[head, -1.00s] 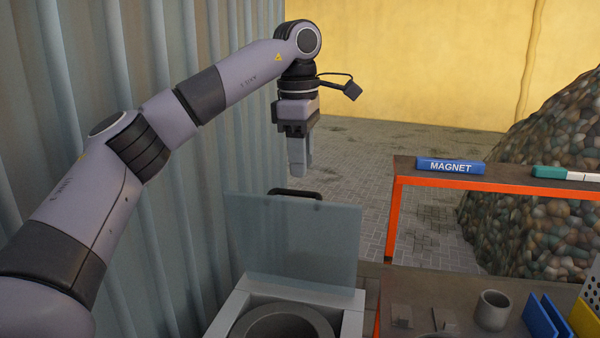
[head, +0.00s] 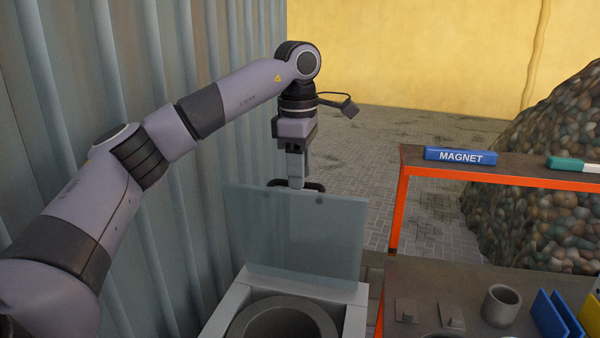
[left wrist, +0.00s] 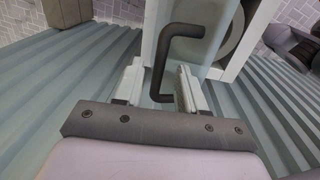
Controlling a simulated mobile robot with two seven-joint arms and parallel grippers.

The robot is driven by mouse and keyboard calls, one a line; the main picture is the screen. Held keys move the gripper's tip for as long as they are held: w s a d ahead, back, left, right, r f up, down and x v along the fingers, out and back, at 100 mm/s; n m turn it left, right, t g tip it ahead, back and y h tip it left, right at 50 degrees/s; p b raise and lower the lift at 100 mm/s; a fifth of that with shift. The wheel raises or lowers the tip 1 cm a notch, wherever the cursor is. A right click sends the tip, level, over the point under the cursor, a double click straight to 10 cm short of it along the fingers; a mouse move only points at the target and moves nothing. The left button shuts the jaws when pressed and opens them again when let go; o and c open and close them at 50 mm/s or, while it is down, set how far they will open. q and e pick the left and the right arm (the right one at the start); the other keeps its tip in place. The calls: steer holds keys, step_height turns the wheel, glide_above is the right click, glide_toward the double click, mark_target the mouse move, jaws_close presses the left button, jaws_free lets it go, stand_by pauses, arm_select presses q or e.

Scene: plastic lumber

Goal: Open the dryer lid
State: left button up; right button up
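The dryer (head: 235,300) is a pale box with a round grey drum opening (head: 283,325) at the bottom of the head view. Its translucent blue-grey lid (head: 290,235) stands raised at the back, and the opening is uncovered. A dark handle (head: 312,186) is at the lid's top edge; it also shows in the left wrist view (left wrist: 160,70). My left gripper (head: 296,182) points down at the handle. In the left wrist view its two fingers (left wrist: 160,86) are apart, one on each side of the handle bar, with gaps visible. My right gripper is out of view.
A corrugated metal wall (head: 130,120) runs close along the left. To the right are an orange-framed shelf (head: 500,170) with a blue MAGNET bar (head: 460,156), and a lower table (head: 430,275) with a grey cup (head: 500,305) and blue and yellow pieces.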

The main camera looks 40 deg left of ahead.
arm_select(q)
steer(key=shift+f, duration=0.5)
jaws_close()
steer(key=w+a, duration=0.3)
steer(key=w, duration=0.3)
steer(key=shift+w+a, duration=0.2)
stand_by(0.3)
